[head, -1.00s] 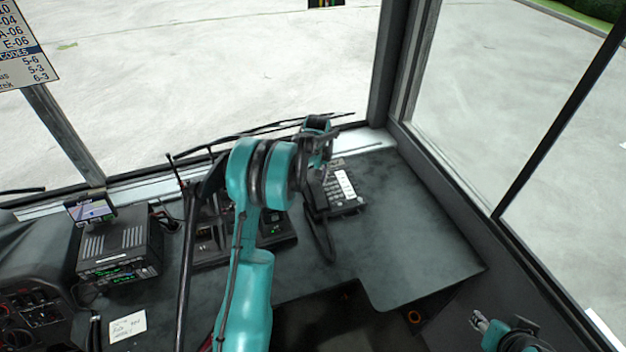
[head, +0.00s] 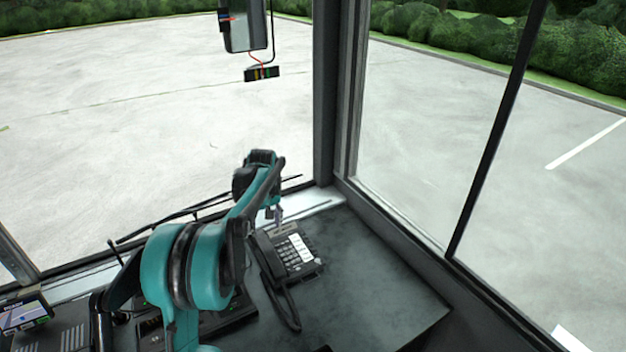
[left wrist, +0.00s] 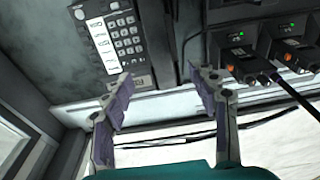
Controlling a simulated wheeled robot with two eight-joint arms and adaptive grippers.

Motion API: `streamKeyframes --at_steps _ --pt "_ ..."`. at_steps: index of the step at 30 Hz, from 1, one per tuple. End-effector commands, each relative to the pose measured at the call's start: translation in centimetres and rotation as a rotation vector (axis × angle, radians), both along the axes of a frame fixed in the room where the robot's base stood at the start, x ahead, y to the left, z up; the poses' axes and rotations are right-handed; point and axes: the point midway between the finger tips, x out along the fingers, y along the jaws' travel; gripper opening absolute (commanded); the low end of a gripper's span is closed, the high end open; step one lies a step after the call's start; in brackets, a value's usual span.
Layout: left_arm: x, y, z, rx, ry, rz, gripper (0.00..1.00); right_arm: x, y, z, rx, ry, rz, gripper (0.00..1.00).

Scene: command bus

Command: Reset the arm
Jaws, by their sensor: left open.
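My left arm comes up through the lower left of the head view, and its gripper (head: 274,214) is partly hidden by the wrist beside the desk phone. In the left wrist view the left gripper (left wrist: 160,100) is open and empty, its two purple-grey fingers apart. The desk phone (head: 298,252) lies on the dark dashboard, with its handset and cord along its left side. Its keypad also shows in the left wrist view (left wrist: 125,40), beyond the fingertips. My right gripper is outside both views.
The dashboard (head: 375,280) is bare to the right of the phone. Charging units with radios (left wrist: 240,62) stand beside the phone. A small screen (head: 25,312) is at lower left. The windshield, a dark pillar (head: 328,100) and side window bound the space. A mirror (head: 245,25) hangs above.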

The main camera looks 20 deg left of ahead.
Motion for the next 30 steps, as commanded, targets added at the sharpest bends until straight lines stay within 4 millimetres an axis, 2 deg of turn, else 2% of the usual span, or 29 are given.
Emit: streamKeyframes --at_steps 5,8,11,15,20,25,30 --pt "-0.4 -0.6 0.6 0.003 -0.009 -0.019 0.59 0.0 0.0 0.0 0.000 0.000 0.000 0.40" --pt "-1.7 -2.3 2.2 0.009 -0.034 -0.070 0.59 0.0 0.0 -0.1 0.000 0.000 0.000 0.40" --pt "-4.0 -4.8 4.3 0.024 -0.075 -0.154 0.59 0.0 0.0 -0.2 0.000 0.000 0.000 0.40" --pt "-8.2 -8.7 6.7 0.049 -0.143 -0.292 0.59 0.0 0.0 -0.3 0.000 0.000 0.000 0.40" --pt "-13.4 -12.6 7.9 0.083 -0.222 -0.443 0.59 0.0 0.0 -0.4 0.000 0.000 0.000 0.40" --pt "-19.2 -16.0 7.4 0.124 -0.307 -0.600 0.59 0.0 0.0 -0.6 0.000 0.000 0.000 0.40" --pt "-24.1 -18.5 5.4 0.167 -0.385 -0.738 0.59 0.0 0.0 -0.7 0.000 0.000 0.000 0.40"
